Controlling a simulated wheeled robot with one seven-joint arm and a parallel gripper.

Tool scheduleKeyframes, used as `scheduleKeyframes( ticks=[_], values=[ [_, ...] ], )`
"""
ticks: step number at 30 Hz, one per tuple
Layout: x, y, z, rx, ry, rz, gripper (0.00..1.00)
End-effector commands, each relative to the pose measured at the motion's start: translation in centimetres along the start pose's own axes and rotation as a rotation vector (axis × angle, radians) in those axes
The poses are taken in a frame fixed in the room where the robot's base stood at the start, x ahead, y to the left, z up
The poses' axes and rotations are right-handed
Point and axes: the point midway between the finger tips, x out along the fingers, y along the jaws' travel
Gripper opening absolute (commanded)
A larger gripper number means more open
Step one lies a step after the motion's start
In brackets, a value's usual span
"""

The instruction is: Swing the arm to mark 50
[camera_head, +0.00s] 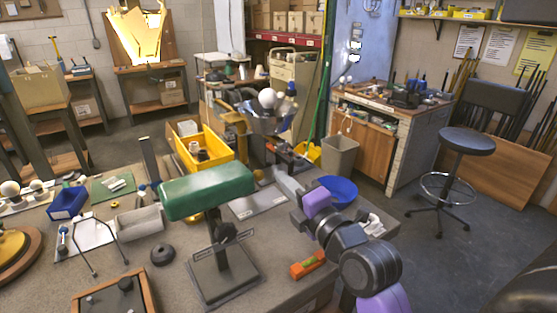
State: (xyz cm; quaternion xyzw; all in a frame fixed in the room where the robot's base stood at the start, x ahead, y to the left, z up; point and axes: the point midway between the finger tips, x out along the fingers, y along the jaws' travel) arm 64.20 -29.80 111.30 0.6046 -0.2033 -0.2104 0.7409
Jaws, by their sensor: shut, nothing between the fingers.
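A lamp with a long green shade (208,190) stands on the near part of the workbench, on a dark post above a square dark base plate (224,276). A small dark crosspiece (232,238) sits partway up the post; any marks or numbers on it are too small to read. My gripper (280,176) is behind and to the right of the green shade, apart from it as far as I can see. It is shut with nothing held. My arm reaches in from the lower right.
An orange level (307,264) lies right of the base plate, and a black ring (162,254) lies left of it. A blue bowl (338,190) is beside my arm. A yellow bin (204,152) stands behind the shade. A wire stand (92,242) is at left.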

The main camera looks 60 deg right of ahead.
Motion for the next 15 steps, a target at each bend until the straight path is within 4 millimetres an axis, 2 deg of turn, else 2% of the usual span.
scheduleKeyframes(
  ticks=[10,15],
  values=[
    [3.8,-0.2,0.0,-0.001,-0.002,0.004,0.00],
    [7.3,0.3,0.2,0.000,-0.002,0.001,0.00]
  ],
)
